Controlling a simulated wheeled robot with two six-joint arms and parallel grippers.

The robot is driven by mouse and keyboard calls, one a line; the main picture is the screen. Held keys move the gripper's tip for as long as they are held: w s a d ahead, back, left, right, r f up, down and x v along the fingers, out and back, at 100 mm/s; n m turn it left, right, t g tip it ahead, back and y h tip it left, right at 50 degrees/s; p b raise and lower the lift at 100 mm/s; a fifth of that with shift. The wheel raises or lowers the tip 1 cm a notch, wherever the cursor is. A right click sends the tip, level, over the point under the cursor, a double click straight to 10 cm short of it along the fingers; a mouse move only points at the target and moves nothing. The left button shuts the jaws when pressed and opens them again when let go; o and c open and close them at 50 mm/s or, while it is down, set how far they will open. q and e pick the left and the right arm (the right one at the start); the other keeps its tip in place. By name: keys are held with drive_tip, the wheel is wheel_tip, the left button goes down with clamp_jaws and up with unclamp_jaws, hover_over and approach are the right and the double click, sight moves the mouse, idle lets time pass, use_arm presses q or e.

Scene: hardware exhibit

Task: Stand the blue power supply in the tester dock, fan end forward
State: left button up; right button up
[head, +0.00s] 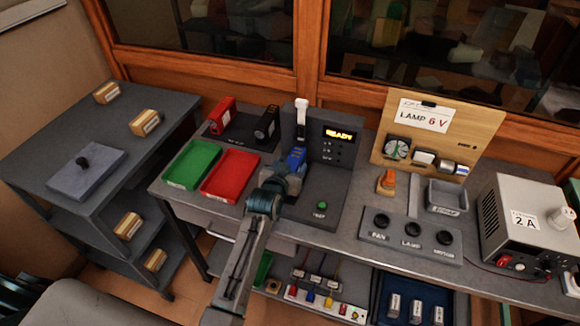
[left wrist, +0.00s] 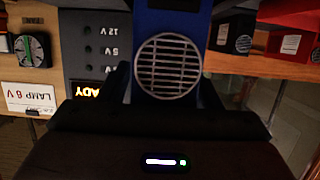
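The blue power supply (head: 297,157) is upright at the left part of the grey tester dock (head: 345,170), below a white lever (head: 301,112). The dock's display reads READY. My left gripper (head: 289,175) is around the blue supply from the front, and partly hides it. In the left wrist view, the dark fingers (left wrist: 167,92) are closed against both sides of the blue supply (left wrist: 172,25), and its round fan grille faces the camera. Whether its base is fully seated is hidden. My right gripper is not in view.
A red supply (head: 222,113) and a black supply (head: 266,122) stand left of the dock, behind a green tray (head: 192,164) and a red tray (head: 230,175), both empty. A lamp board (head: 440,135), switch panel (head: 410,236) and bench supply (head: 525,222) stand to the right.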

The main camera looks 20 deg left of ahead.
use_arm(q)
drive_tip(key=shift+s+r, duration=0.1)
drive_tip(key=shift+r, duration=0.2)
drive_tip(key=shift+s, duration=0.2)
drive_tip(key=b+v, duration=0.2)
drive_tip(key=v, duration=0.9)
drive_tip(key=shift+s+r, duration=0.2)
drive_tip(key=shift+s, duration=0.05)
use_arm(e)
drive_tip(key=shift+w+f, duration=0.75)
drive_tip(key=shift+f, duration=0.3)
